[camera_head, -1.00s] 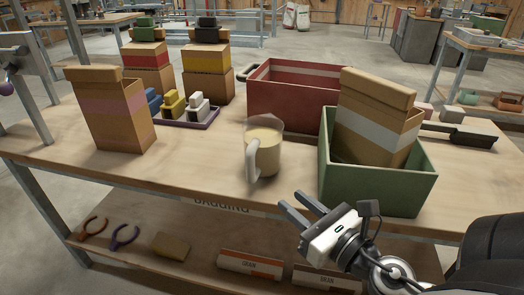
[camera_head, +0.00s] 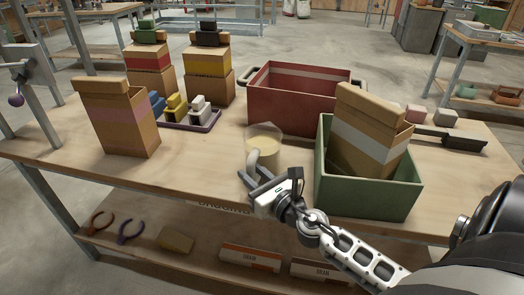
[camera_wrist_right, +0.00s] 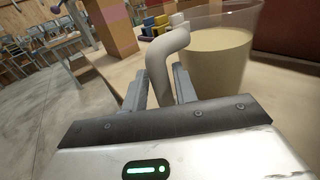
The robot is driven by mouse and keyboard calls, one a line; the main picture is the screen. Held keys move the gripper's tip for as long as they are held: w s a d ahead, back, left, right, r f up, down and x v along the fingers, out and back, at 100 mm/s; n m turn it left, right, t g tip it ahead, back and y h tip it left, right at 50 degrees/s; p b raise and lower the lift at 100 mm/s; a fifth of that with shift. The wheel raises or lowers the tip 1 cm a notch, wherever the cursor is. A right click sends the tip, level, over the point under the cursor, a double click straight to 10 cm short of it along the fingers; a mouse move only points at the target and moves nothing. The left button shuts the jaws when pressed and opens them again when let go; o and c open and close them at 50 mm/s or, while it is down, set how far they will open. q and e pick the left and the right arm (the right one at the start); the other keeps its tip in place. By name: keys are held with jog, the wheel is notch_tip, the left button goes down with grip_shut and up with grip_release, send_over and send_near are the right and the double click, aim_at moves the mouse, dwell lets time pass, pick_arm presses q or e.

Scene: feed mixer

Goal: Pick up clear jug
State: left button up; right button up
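The clear jug (camera_head: 267,141), filled with a cream-coloured content, stands upright near the middle of the bench. Its pale handle (camera_wrist_right: 160,65) faces the front of the bench. My right gripper (camera_head: 255,181) is at the handle, low on the jug's front side. In the right wrist view the two fingers (camera_wrist_right: 160,88) are apart, with the handle's lower part between them. I cannot tell whether either finger touches it. The jug's body (camera_wrist_right: 216,58) is just beyond the right finger. My left gripper is not in view.
A green bin (camera_head: 365,196) holding a tan carton (camera_head: 365,135) is right of the jug. A red crate (camera_head: 298,107) is behind. Another carton (camera_head: 118,118) and a purple tray (camera_head: 190,126) with small coloured items are left. Bare bench lies left of the jug.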

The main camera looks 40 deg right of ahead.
jog(key=shift+w, duration=0.55)
grip_shut()
jog(key=shift+r, duration=0.1)
